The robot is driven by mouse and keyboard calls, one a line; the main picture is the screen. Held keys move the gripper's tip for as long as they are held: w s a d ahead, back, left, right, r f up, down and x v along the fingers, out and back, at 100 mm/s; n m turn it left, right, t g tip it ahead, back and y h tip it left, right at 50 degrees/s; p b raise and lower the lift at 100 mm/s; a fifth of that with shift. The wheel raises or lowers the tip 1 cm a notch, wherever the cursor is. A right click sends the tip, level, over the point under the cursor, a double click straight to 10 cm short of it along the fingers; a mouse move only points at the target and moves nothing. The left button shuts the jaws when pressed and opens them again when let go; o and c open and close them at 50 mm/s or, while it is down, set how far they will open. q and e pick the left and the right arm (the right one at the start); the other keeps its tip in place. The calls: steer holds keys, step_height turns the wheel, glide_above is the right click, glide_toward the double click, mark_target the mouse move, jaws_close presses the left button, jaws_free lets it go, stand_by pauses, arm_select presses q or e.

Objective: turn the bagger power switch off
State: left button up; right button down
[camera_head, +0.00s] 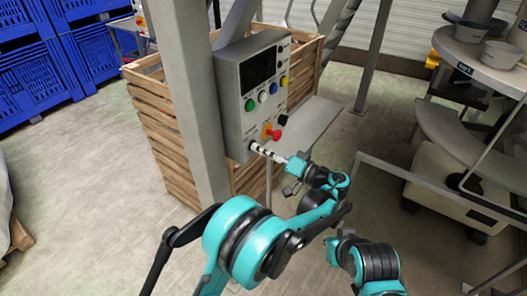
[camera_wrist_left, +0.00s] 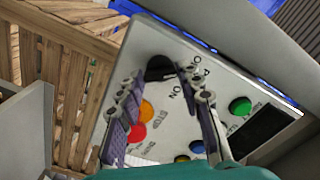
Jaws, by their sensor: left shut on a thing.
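The bagger control box (camera_head: 232,110) is a grey panel on a post, with a dark screen and coloured buttons. The power switch (camera_wrist_left: 158,67) is a black round knob beside an "ON" label in the left wrist view, at the panel's lower corner in the head view. My left gripper (camera_head: 254,147) reaches the panel there. Its two fingers (camera_wrist_left: 160,75) are shut on the knob, one on each side. The fingers partly hide the knob, and I cannot read its exact angle. My right gripper is not in view; only part of a second teal arm shows at lower right.
A red knob (camera_head: 273,134) on an orange base and a black button (camera_head: 283,120) sit close to the switch. A wooden crate (camera_head: 160,130) stands behind the post (camera_head: 190,100). A grey machine with trays (camera_head: 450,140) stands at right.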

arm_select(q)
steer(key=shift+n, duration=0.6)
steer(key=o, duration=1.2)
steer(key=shift+a, duration=0.1)
steer(key=shift+c, duration=0.2)
step_height(320, 180, up, 10)
steer(key=shift+f, duration=0.1)
